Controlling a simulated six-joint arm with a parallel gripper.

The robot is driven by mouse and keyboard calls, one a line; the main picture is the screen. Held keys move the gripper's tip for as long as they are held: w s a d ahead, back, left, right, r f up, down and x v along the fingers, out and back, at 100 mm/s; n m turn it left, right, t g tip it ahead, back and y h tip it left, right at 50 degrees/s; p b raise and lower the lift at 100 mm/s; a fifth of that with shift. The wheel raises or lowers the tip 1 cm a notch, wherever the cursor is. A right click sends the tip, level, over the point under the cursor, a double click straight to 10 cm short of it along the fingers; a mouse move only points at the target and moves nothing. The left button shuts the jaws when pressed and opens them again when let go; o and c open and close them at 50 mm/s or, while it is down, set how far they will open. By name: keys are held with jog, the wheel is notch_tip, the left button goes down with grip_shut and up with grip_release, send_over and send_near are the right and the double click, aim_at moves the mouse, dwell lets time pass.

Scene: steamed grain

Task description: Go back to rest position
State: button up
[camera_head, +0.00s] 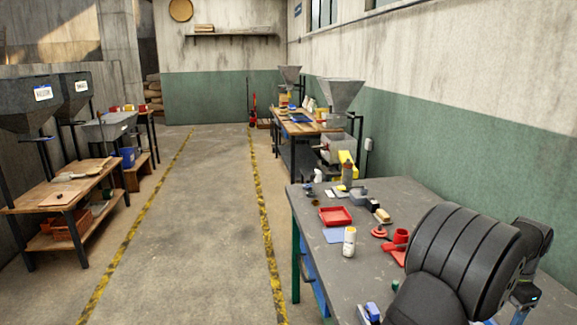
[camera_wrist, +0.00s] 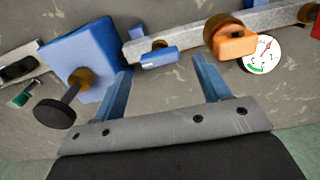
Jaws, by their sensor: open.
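My gripper (camera_wrist: 165,75) shows in the wrist view with its two blue fingers spread apart and nothing between them. It is above the grey worktable, near a blue block-shaped fixture (camera_wrist: 88,55) with a dark knob, a metal bar (camera_wrist: 185,33) and a small blue piece (camera_wrist: 158,57). I cannot tell whether the left finger touches the blue fixture. In the head view my dark arm fills the lower right, over the grey worktable (camera_head: 390,192), and the gripper's fingers are hidden there.
An orange clamp (camera_wrist: 231,40) and a white dial gauge (camera_wrist: 261,53) are close to the right finger. On the table are a red tray (camera_head: 335,216), a white bottle (camera_head: 349,242) and a red fixture (camera_head: 398,243). The floor aisle (camera_head: 190,230) is clear.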

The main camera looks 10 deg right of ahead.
notch_tip(320, 180, up, 14)
notch_tip(320, 180, down, 18)
jog(key=shift+r, duration=0.15)
jog(key=shift+r+n, duration=0.25)
jog(key=shift+n, duration=0.55)
jog(key=n, duration=1.1)
jog(key=shift+n, duration=2.3)
